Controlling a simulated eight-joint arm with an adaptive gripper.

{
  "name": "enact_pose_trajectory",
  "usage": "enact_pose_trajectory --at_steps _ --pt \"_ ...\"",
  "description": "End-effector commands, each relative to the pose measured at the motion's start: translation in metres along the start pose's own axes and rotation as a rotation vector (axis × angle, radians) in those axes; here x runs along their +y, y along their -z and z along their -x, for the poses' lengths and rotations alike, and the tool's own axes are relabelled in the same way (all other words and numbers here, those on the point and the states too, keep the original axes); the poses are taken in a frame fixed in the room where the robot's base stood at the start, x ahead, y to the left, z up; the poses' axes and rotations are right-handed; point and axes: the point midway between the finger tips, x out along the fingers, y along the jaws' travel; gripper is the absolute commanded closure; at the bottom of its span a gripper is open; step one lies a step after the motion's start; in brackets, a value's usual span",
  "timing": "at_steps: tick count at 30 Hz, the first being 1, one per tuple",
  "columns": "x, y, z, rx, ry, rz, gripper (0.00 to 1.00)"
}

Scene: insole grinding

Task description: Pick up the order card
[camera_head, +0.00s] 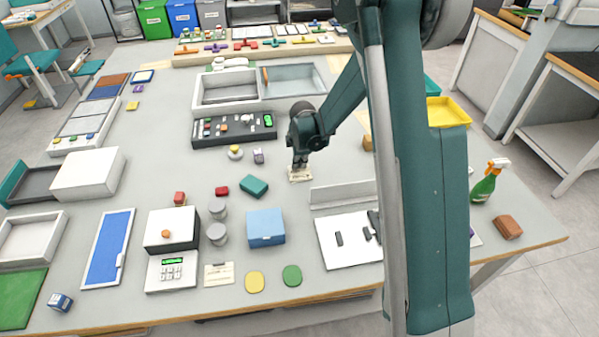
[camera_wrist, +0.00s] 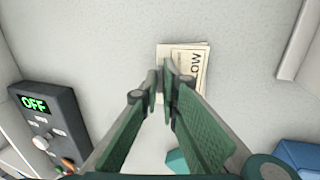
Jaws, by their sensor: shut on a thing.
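The order card (camera_head: 301,176) is a small cream card at the middle of the table. In the wrist view, the card (camera_wrist: 190,62) shows pale paper with dark print, the letters "LOW" readable along one side. What look like two overlapping layers show there. My gripper (camera_head: 299,164) points down at the card, and its fingers (camera_wrist: 160,78) are closed together on the card's near left part. The fingers hide part of the card. I cannot tell whether the card is lifted off the table.
A dark control box (camera_wrist: 48,118) with an "OFF" display stands to the left. A teal block (camera_head: 254,186) and a blue box (camera_head: 265,227) lie nearby. A grey upright plate (camera_head: 340,196) stands close on the right. Another cream card (camera_head: 218,274) lies near the front edge.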

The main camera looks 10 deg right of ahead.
Motion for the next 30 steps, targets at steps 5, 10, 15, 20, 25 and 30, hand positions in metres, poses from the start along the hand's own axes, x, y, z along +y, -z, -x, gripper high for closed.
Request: enact_pose_trajectory --at_steps 5,10,15,20,25,30 --pt "0.000 0.000 0.000 0.000 0.000 0.000 1.00" --pt "0.001 0.000 0.003 0.000 0.000 0.000 1.00" --pt "0.003 0.000 0.013 0.000 0.000 0.000 1.00" --pt "0.008 0.000 0.030 0.000 0.000 0.000 1.00" --pt "0.014 0.000 0.053 0.000 0.000 0.000 1.00" --pt "0.019 0.000 0.075 0.000 0.000 0.000 1.00"
